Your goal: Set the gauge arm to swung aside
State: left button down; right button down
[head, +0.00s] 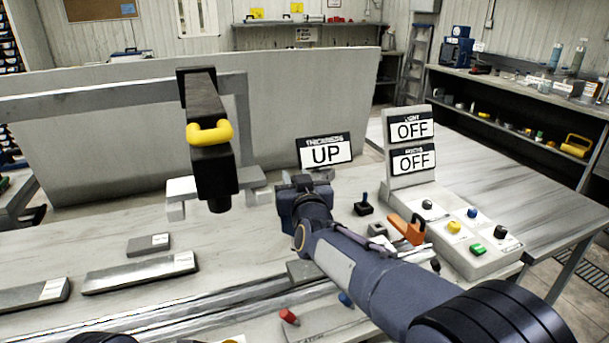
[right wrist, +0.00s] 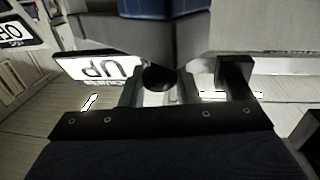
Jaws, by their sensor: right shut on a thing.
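My right gripper (head: 305,188) reaches in from the lower right, in front of the THICKNESS sign (head: 326,151), which reads UP. In the right wrist view my gripper (right wrist: 160,85) is shut on a dark rounded knob (right wrist: 159,77), which appears to belong to the gauge arm. The gripper and forearm hide most of the gauge arm in the head view, so I cannot tell its angle. The sign shows upside down in the wrist view (right wrist: 100,70). My left gripper is not in view.
A black unit with a yellow handle (head: 209,133) hangs from a grey frame left of my right gripper. A control panel (head: 480,262) with two OFF signs stands at right, near an orange-handled tool (head: 408,229). Grey slabs (head: 140,273) lie on the bench at left.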

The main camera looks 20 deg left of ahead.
jog(key=shift+f, duration=0.1)
jog(key=c, duration=1.1)
grip_release()
jog(key=shift+c, duration=0.2)
jog(key=shift+s+d, duration=0.1)
jog(key=b+v, duration=0.1)
jog(key=v, duration=0.6)
jog(key=shift+s, duration=0.25)
jog(key=shift+d, duration=0.1)
